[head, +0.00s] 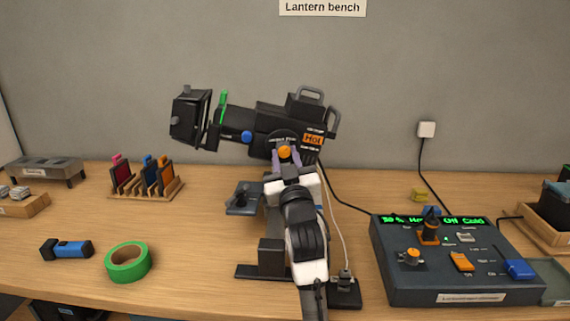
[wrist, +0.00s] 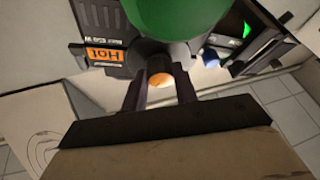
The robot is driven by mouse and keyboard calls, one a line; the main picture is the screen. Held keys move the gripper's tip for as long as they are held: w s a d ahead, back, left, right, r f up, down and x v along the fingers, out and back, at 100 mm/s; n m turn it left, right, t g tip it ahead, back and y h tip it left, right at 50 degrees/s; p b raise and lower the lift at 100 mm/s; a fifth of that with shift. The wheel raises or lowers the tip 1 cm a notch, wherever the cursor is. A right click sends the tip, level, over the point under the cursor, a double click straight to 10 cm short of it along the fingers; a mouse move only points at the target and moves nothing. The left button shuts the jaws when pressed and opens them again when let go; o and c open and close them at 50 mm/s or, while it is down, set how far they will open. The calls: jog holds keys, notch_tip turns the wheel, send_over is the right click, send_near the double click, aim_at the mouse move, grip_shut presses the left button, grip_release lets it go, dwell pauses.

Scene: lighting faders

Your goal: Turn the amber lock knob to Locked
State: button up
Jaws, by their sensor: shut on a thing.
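The amber lock knob (head: 285,152) is on the side of the black stage lantern (head: 262,118), below its body. My gripper (head: 286,160) reaches up to it, with one purple finger on each side, shut on the knob. In the wrist view the knob's amber face (wrist: 160,79) shows between the two dark fingers of my gripper (wrist: 160,88). An orange "Hot" label (head: 313,139) is just right of the knob in the head view. Any lock markings or pointer on the knob are too small or hidden to read.
A control box (head: 455,292) with a green display stands at the right. Green tape (head: 128,263), a blue flashlight (head: 67,249) and a rack of coloured frames (head: 146,190) are at the left. A large green shape (wrist: 175,15) fills the wrist view's top. A cable runs right from the lantern.

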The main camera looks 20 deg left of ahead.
jog(key=n+y+b, duration=0.1)
jog(key=n, duration=0.1)
jog(key=n+g+b, duration=0.1)
jog(key=n, duration=0.1)
jog(key=n+g+y+b, duration=0.1)
jog(key=n+b, duration=0.1)
jog(key=shift+w+d+f+n+y, duration=0.1)
jog(key=shift+d+n+y, duration=0.15)
jog(key=shift+n+y, duration=0.05)
jog(key=n+g+b, duration=0.1)
jog(key=n, duration=0.1)
jog(key=n+g+b, duration=0.1)
jog(key=n, duration=0.1)
jog(key=shift+d+r+n+y+b, duration=0.1)
jog(key=shift+r+n+y+b, duration=0.1)
jog(key=shift+n+y+b, duration=0.1)
jog(key=n, duration=0.1)
jog(key=n+g, duration=0.1)
jog(key=n, duration=0.1)
jog(key=n+g+b, duration=0.1)
jog(key=shift+w+r+n, duration=0.1)
jog(key=shift+r+n, duration=0.2)
jog(key=shift+n, duration=0.1)
jog(key=shift+r+n+g+h, duration=0.15)
jog(key=shift+n+g+h, duration=0.45)
jog(key=shift+n, duration=0.9)
jog(key=o, duration=1)
jog(key=shift+c, duration=0.2)
jog(key=shift+d, duration=0.1)
